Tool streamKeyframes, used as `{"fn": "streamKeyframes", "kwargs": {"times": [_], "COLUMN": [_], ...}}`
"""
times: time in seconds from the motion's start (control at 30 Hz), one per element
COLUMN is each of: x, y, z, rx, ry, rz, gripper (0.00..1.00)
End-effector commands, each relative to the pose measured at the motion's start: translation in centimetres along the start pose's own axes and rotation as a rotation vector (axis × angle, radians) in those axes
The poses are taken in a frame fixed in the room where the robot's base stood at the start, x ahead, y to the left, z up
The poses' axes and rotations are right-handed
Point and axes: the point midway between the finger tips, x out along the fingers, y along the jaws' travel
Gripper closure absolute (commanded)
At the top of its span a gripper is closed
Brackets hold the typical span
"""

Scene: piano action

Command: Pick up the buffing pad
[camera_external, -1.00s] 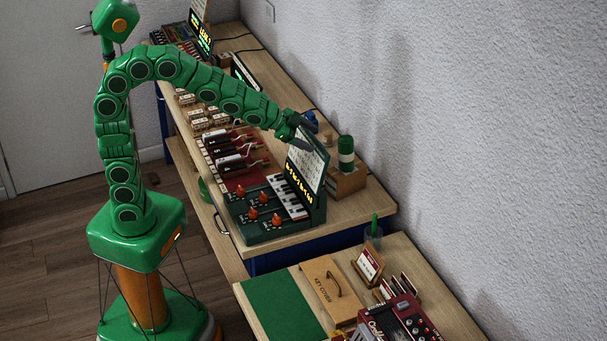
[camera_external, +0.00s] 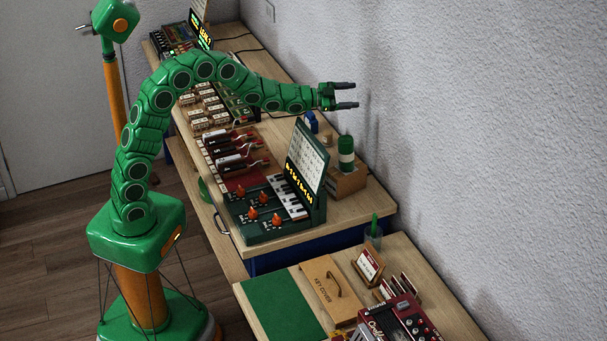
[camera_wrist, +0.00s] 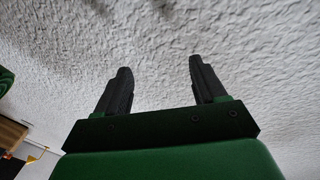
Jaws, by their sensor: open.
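My gripper (camera_external: 354,95) is open and empty, held high above the bench and pointing right toward the wall. In the wrist view my gripper (camera_wrist: 160,68) shows two dark fingers spread apart with only wall between them. No thing is clearly recognisable as the buffing pad. A green cylinder with a white band (camera_external: 346,154) stands upright on a wooden block by the wall, below my gripper and apart from it. A small blue object (camera_external: 311,122) stands farther back on the bench. I cannot tell whether either is the pad.
A green keyboard unit with an upright panel (camera_external: 306,165) stands below the arm. Red-and-black tools (camera_external: 235,158) lie left of it. The textured wall (camera_external: 450,110) is close on the right. A nearer bench holds a green mat (camera_external: 282,308) and a key cover (camera_external: 333,290).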

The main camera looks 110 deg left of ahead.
Motion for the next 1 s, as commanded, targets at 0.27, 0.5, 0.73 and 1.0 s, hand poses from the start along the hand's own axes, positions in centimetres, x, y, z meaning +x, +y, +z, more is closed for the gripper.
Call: {"fn": "streamKeyframes", "kwargs": {"times": [0.27, 0.5, 0.73, 1.0], "x": [-4.5, -9.5, -10.0, -8.2], "y": [-1.5, -0.7, -0.4, -0.3], "z": [18.1, 27.9, 29.8, 30.4], "rx": [-0.300, -0.527, -0.572, -0.568], "ry": [-0.228, -0.392, -0.421, -0.417], "rz": [-0.034, -0.073, -0.081, -0.080], "gripper": [0.30, 0.30, 0.30, 0.30]}}
